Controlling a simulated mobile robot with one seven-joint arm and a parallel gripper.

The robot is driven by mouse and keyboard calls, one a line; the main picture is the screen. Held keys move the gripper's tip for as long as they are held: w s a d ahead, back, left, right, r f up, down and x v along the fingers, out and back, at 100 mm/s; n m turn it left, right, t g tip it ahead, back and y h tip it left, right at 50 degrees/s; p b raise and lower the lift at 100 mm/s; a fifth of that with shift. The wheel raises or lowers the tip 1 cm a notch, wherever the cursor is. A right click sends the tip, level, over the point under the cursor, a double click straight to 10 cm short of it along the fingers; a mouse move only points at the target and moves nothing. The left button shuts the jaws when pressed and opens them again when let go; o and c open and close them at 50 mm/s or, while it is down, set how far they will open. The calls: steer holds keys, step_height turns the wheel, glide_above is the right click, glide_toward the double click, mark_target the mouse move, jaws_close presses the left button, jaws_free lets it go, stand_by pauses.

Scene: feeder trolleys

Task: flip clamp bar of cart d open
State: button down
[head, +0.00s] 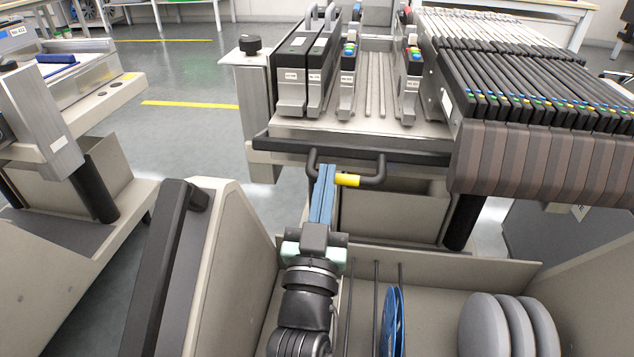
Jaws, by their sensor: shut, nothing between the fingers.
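The clamp bar (373,180) appears as a dark U-shaped bar with a yellow sleeve at its middle. It hangs low across the front edge of the middle trolley (290,129), which I take for cart d; no letter on it is readable. My gripper (326,170) points away from me with its long blue fingers shut and nothing between them. Its fingertips overlap the bar in the picture, just left of the yellow sleeve, and hide part of it. I cannot tell whether they touch it.
Dark feeders (294,82) stand in the trolley's slots, with a packed feeder row (520,85) at right. Nearer me are a bin with blue reels (393,325) and grey discs (484,325). Another trolley (62,150) stands left. Floor (190,125) between them is clear.

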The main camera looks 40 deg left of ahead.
steer(key=shift+f, duration=1.05)
steer(key=r+p+v, duration=0.1)
steer(key=p+v, duration=0.4)
steer(key=v, duration=0.7)
steer(key=shift+s+d+r, duration=0.2)
steer(key=shift+s+d, duration=0.05)
steer(key=shift+s, duration=0.25)
